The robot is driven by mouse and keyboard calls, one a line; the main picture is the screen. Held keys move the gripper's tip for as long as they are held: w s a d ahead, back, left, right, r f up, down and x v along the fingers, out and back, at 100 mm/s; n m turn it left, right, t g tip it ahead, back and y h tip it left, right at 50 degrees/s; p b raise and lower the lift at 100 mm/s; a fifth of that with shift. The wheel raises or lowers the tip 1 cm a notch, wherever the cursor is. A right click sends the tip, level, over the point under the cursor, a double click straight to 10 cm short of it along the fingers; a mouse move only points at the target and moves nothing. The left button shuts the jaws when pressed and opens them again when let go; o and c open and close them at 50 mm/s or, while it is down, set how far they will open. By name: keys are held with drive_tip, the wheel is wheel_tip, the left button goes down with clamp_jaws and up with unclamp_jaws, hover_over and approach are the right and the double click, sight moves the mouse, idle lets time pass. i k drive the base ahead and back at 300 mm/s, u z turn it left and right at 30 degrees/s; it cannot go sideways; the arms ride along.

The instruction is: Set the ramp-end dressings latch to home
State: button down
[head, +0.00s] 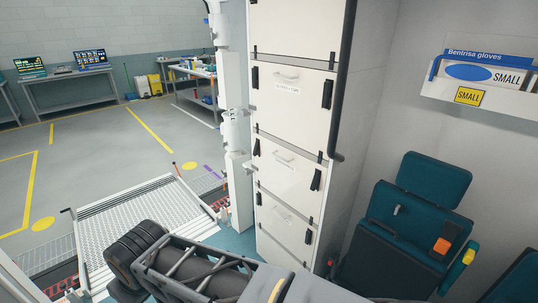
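A tall white cabinet (293,128) of stacked drawers stands in the middle of the head view, beside the ramp opening. The drawers below carry similar black latches, such as one at left (256,147) and a slightly tilted one at right (316,179). I cannot tell which drawer holds dressings. My gripper is not in view.
A metal ramp (140,222) leads out at left to a grey floor. A dark vertical rail (342,90) runs along the cabinet's right side. A teal folding seat (409,225) and a glove holder (487,78) are at right. A dark tubular frame fills the bottom centre.

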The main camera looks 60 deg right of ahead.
sight(257, 142)
drive_tip(key=u, duration=0.2)
drive_tip(key=k, duration=0.3)
drive_tip(key=z, duration=1)
drive_tip(key=i, duration=1.8)
drive_tip(key=z, duration=0.8)
